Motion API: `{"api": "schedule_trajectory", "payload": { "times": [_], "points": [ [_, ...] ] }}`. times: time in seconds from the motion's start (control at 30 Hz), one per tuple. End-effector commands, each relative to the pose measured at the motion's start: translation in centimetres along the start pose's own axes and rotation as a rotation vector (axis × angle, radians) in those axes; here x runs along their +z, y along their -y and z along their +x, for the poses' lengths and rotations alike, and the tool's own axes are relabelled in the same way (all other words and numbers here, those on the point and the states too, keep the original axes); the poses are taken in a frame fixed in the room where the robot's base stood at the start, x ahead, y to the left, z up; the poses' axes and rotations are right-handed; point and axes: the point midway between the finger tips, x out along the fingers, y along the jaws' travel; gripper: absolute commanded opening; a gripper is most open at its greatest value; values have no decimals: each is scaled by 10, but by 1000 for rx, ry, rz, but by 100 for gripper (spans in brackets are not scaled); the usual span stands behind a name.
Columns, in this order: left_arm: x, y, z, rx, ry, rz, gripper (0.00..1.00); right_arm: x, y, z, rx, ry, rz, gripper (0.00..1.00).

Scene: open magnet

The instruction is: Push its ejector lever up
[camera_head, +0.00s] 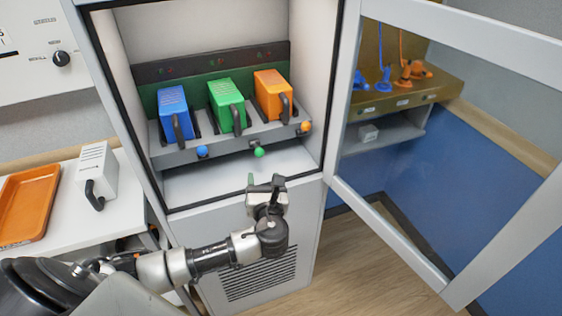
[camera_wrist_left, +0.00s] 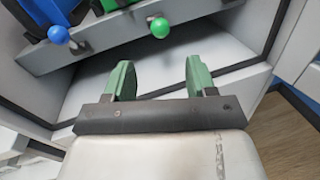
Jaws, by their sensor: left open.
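Three cartridge-like modules with dark handles, a blue one (camera_head: 173,108), a green one (camera_head: 228,103) and an orange one (camera_head: 272,94), sit side by side on a grey shelf in the open cabinet. Ball-tipped levers stand out from the shelf front: a blue one (camera_head: 202,151), a green one (camera_head: 259,152) and an orange one (camera_head: 305,126). My left gripper (camera_head: 265,181) is open and empty, below and apart from the green ball. In the left wrist view the green ball (camera_wrist_left: 160,27) shows beyond the fingers. My right gripper is out of view.
The cabinet's glazed door (camera_head: 450,292) stands open at the right. A white counter at the left bears an orange tray (camera_head: 30,203) and a white module (camera_head: 96,168). A vented panel (camera_head: 262,275) is below. The space under the lever shelf is empty.

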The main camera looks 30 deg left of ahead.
Motion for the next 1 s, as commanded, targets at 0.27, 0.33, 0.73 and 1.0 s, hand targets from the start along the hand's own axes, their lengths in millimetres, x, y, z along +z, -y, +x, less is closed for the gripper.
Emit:
{"api": "schedule_trajectory", "payload": {
  "times": [0.27, 0.33, 0.73, 1.0],
  "points": [
    [4, -2, 32, 9, 17, 31, 56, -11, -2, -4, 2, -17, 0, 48],
    [4, -2, 46, 9, 16, 31, 56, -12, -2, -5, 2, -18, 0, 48],
    [3, -2, 103, 5, 13, 26, 56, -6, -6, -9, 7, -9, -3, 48],
    [2, -2, 108, 4, 11, 26, 56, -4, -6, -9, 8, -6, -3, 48]
  ]
}}
